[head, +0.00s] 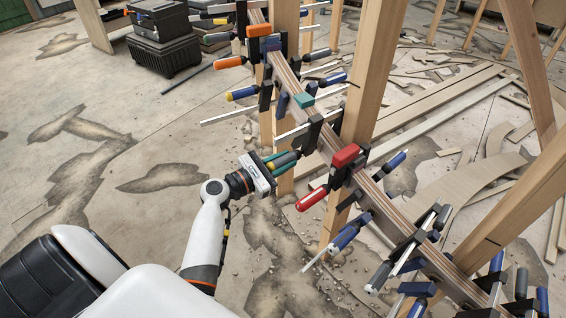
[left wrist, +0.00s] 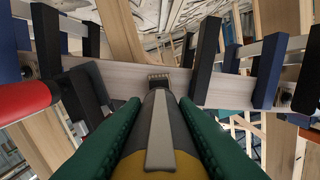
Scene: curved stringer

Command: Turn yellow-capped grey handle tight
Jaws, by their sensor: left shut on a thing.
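The grey handle (head: 287,158) belongs to a clamp on the curved wooden stringer (head: 318,130). In the left wrist view the handle (left wrist: 160,130) runs straight away from the camera toward the stringer's wood, and its yellow cap (left wrist: 155,169) shows at the near bottom edge. My left gripper (head: 277,160) is shut on the handle, with one green finger along each side of it in the left wrist view (left wrist: 160,112). The gripper hides part of the handle and its cap in the head view. My right gripper is not in view.
Other clamps crowd the stringer: a red-handled one (head: 312,198) close by, a blue-handled one (head: 243,93) and orange-handled one (head: 230,62) farther up. Wooden posts (head: 373,70) stand behind. Black toolboxes (head: 163,50) are at the back left. The floor at left is mostly clear.

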